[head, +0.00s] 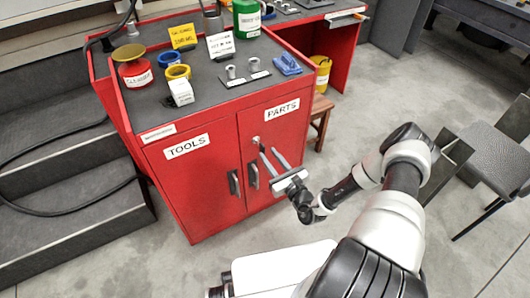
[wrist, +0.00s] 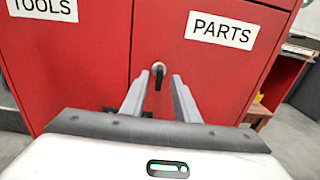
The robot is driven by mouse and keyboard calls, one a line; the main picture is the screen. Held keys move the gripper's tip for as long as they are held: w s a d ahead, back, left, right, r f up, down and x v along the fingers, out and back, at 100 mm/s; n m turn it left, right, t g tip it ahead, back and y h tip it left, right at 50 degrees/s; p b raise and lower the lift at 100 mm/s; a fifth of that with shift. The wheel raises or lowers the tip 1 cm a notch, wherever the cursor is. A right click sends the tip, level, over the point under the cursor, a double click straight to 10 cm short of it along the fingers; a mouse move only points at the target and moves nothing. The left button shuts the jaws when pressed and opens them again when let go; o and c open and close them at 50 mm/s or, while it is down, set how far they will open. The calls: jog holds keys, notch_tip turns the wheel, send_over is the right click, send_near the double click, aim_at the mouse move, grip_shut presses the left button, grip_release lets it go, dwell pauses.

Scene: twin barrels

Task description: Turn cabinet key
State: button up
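The red cabinet (head: 215,190) has two doors, labelled TOOLS and PARTS. A dark key (wrist: 158,80) sits in a pale round lock on the PARTS door, near the seam between the doors. In the head view the lock (head: 256,140) shows as a small light spot just beyond my fingertips. My gripper (head: 268,150) is open in front of the PARTS door. In the wrist view the key shows in the gap between the two fingers (wrist: 159,76), with space on both sides. I cannot tell whether the fingertips reach past the key.
Dark door handles (head: 234,183) stand out below the lock, one on each door. The grey cabinet top holds a red tin (head: 133,70), tape rolls, a green can (head: 246,20) and signs. A wooden stool (head: 321,115) stands to the right. Floor in front is clear.

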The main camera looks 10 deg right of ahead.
aim_at(264, 149)
jog(key=shift+x, duration=1.9)
grip_shut()
jog(key=shift+w+d+f+m+b, duration=0.1)
jog(key=shift+d+f+m+b, duration=0.1)
jog(key=shift+m, duration=2.8)
jog(key=shift+d+f+m+b, duration=0.1)
jog(key=shift+d+f+m, duration=0.1)
jog(key=shift+m, duration=2.8)
jog(key=shift+w+d+f+m+b, duration=0.1)
jog(key=shift+d+f+m, duration=0.05)
jog(key=shift+m, duration=2.85)
